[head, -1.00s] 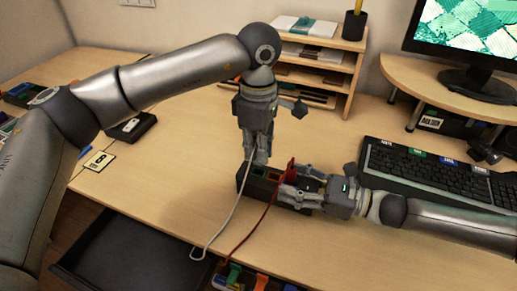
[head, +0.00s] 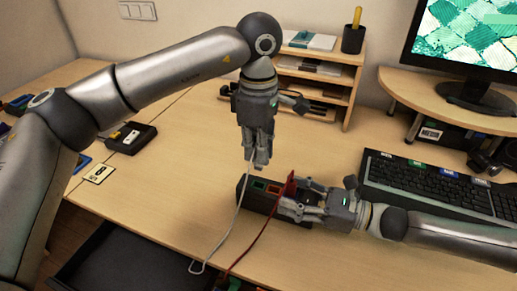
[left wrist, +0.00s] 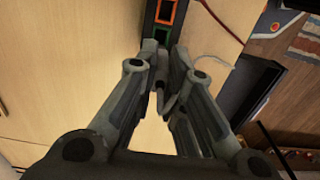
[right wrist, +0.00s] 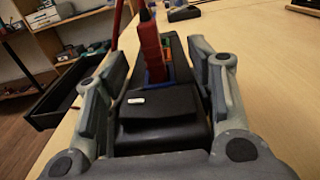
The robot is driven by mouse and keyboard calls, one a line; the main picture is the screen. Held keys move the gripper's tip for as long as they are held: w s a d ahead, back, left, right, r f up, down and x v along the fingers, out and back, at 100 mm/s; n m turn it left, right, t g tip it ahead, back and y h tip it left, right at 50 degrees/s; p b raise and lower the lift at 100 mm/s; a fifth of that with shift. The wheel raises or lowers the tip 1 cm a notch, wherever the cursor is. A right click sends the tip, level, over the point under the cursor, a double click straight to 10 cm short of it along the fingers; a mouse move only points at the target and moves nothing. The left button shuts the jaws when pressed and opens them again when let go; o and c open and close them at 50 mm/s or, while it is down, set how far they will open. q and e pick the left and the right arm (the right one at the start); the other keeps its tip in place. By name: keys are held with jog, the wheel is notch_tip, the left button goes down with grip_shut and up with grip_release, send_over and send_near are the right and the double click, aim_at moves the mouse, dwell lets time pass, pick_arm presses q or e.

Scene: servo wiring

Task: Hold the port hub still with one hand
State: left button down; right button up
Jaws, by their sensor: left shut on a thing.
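The dark port hub (head: 245,202) lies on the desk, with a green-framed slot (head: 259,186) and an orange-red one showing. My right gripper (head: 293,202) has its fingers along both sides of the hub; the right wrist view shows the hub (right wrist: 160,110) between them. A red plug (right wrist: 151,45) stands upright on the hub. My left gripper (head: 260,167) is above the hub, apart from it, fingers down and shut on the white cable's end (head: 238,200). The fingers mostly hide that end. The left wrist view shows the hub (left wrist: 148,22) beyond the fingertips.
The white cable and a red cable (head: 250,250) run over the desk's front edge. A dark open drawer (head: 105,262) is at the lower left. A keyboard (head: 430,185) lies right of the hub, near my right arm. A wooden shelf (head: 315,70) stands behind.

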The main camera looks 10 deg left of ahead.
jog(key=o, duration=0.5)
